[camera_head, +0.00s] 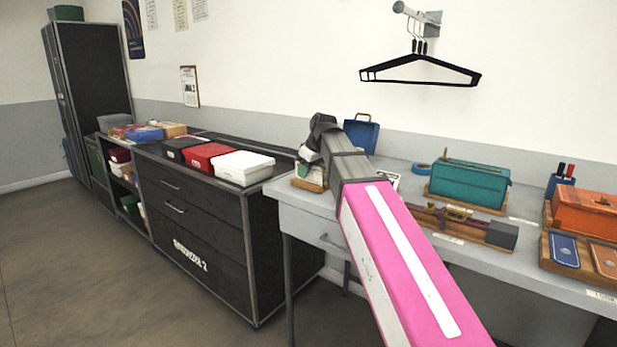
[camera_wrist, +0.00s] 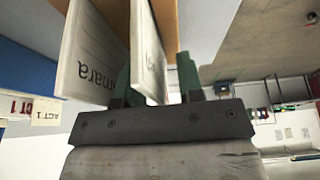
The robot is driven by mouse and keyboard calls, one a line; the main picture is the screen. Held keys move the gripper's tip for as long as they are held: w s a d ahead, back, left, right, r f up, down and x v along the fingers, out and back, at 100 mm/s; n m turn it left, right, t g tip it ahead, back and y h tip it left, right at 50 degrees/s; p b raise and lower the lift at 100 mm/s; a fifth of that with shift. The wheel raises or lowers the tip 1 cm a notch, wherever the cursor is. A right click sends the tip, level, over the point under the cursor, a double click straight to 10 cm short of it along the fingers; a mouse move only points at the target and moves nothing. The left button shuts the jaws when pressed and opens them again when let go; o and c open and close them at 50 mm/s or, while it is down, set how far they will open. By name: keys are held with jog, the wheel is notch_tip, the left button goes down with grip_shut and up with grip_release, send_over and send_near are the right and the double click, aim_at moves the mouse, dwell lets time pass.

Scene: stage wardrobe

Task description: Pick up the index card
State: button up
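White cards stand in a small wooden holder (camera_head: 310,186) at the left end of the grey table. In the wrist view, one white card (camera_wrist: 148,50) lies between my gripper's two green fingers, seen nearly edge-on. A second white card (camera_wrist: 88,65) with dark lettering is outside the left finger. My gripper (camera_wrist: 157,75) is open, with a gap showing between the middle card and the right finger. In the head view my gripper (camera_head: 310,150) is at the holder, and its fingers are largely hidden by the arm. I cannot tell which card is the index card.
The table (camera_head: 283,192) also bears a blue case (camera_head: 361,136), a teal case (camera_head: 470,184), a dark-ended wooden stand (camera_head: 500,234) and an orange box (camera_head: 585,212). A black drawer cabinet (camera_head: 205,225) with red and white boxes stands left. Hangers (camera_head: 420,73) hang above. Floor at left is clear.

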jog(key=shift+f, duration=0.15)
dwell(0.4)
grip_shut()
